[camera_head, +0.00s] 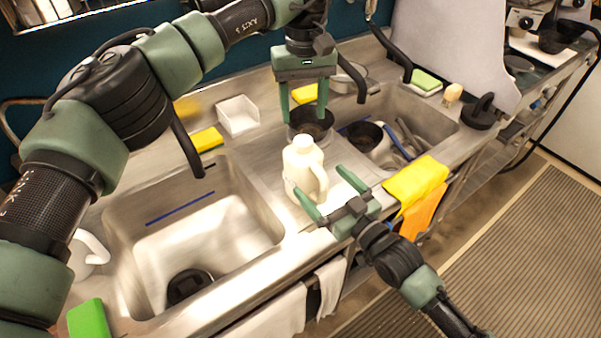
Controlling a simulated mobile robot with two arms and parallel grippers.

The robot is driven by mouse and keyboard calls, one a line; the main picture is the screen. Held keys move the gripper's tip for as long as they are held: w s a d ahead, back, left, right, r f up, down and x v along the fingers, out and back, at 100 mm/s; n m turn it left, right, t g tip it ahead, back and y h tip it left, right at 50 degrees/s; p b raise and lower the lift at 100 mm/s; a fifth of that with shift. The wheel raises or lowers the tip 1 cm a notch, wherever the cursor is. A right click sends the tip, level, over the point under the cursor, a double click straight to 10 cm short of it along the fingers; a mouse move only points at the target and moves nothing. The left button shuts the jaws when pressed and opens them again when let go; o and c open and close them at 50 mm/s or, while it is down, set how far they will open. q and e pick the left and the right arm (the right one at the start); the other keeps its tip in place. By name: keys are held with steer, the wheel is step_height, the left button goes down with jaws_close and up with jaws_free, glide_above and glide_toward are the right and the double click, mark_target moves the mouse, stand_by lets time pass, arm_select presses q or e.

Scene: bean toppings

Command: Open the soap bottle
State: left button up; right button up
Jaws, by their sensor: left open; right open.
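The soap bottle (301,168) is a cream jug with a side handle and a white cap (304,143) on top. It stands upright on the metal counter between the two sinks. My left gripper (306,115) points down above and behind the bottle, its fingers apart with nothing between them. My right gripper (326,192) reaches in from the lower right at the bottle's lower part. Its fingers are apart, one in front of the bottle and one to its right. I cannot tell whether they touch the bottle.
The left sink (150,235) is empty apart from its drain. The right sink (425,115) holds a pan (365,136) and utensils. A white container (238,115) and yellow sponges stand behind. A yellow cloth (416,182) hangs over the front edge. Another white jug (88,252) is at left.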

mark_target(303, 140)
steer(key=x, duration=0.6)
arm_select(q)
steer(key=shift+s+d, duration=0.1)
arm_select(e)
steer(key=shift+s, duration=0.15)
steer(key=shift+c, duration=0.3)
jaws_close()
arm_select(q)
steer(key=shift+f, duration=4.05)
